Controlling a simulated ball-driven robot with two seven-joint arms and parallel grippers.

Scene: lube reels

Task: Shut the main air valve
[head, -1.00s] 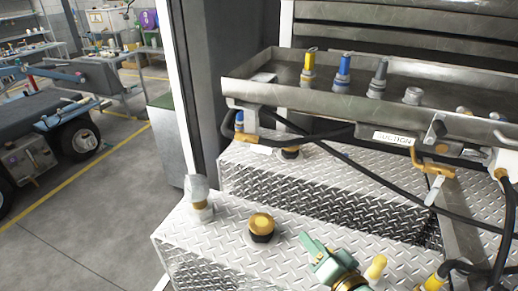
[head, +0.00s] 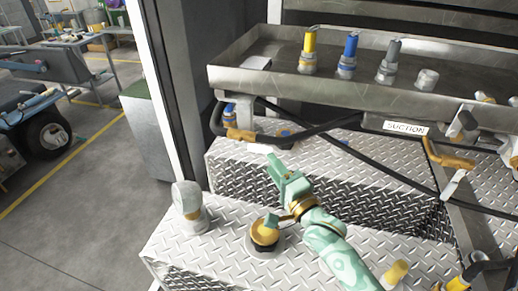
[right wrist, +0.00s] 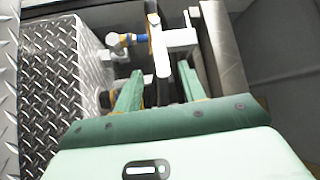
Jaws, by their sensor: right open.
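A yellow-orange valve body (head: 240,134) sits under the left end of the grey metal tray, with a pale lever (head: 260,149) pointing right from it. I take it for the main air valve; no readable label on it shows. My right gripper (head: 280,172) reaches over the diamond-plate step with its fingertips just below the lever. In the right wrist view, the green fingers (right wrist: 160,85) are apart, and the pale lever (right wrist: 162,58) shows beyond and between their tips. I cannot tell whether they touch it. My left gripper is out of view.
The tray (head: 235,84) overhangs the valve. Black hoses (head: 330,152) run right from there. Another yellow valve (head: 447,158) hangs by the SUCTION label (head: 405,127). A yellow-capped fitting (head: 264,232) and a grey-capped post (head: 189,205) stand on the diamond-plate step (head: 225,238).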

